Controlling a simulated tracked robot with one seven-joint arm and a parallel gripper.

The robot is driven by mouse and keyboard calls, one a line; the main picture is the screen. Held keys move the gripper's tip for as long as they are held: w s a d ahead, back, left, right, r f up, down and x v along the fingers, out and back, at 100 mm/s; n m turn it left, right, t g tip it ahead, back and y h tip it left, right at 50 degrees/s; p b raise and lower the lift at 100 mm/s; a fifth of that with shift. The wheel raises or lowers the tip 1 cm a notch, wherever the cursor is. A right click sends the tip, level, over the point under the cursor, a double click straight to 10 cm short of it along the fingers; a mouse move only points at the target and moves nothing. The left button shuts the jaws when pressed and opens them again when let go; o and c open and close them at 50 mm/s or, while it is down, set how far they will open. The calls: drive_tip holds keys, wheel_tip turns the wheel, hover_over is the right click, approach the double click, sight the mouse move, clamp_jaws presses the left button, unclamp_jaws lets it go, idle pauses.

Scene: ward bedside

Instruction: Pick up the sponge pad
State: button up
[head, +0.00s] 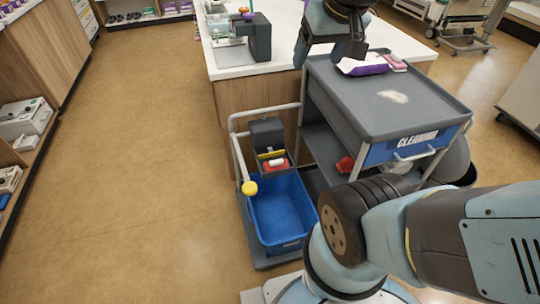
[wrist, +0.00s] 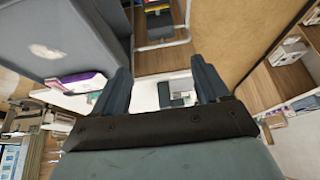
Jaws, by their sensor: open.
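A small pink pad (head: 394,63), which looks like the sponge pad, lies at the far edge of the grey cart top (head: 418,112). It lies beside a white and purple item (head: 368,69). In the wrist view a small pink patch (wrist: 51,83) shows at the left, next to the purple item (wrist: 82,77). My gripper (head: 326,54) is open, above the cart's far left corner, to the left of the pad and apart from it. In the wrist view nothing is between its fingers (wrist: 160,75).
A pale smear (head: 393,97) marks the cart top. A blue mop bucket (head: 280,213) with a tall handle frame stands left of the cart. A white counter (head: 286,38) with a grey machine (head: 259,38) is behind. The floor at left is clear.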

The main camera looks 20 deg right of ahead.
drive_tip(key=o, duration=0.4)
drive_tip(key=shift+g+y, duration=0.3)
drive_tip(key=shift+g, duration=0.2)
drive_tip(key=w+f, duration=0.2)
drive_tip(key=w, duration=0.1)
drive_tip(key=w+f, duration=0.2)
drive_tip(key=w, duration=0.1)
drive_tip(key=w+a+f, duration=0.1)
drive_tip(key=w+f, duration=0.1)
drive_tip(key=w, duration=0.2)
drive_tip(key=shift+f, duration=0.2)
drive_tip(key=shift+c, duration=0.2)
drive_tip(key=g, duration=0.3)
hover_over(277, 161)
drive_tip(key=s, duration=0.2)
wheel_tip(277, 161, down, 38)
drive_tip(key=shift+h, duration=0.4)
drive_tip(key=shift+w+f, duration=0.35)
drive_tip(key=shift+f, duration=1.75)
drive_tip(key=shift+w+f, duration=0.35)
drive_tip(key=shift+f, duration=1.75)
drive_tip(key=shift+w+f, duration=0.35)
drive_tip(key=shift+f, duration=1.75)
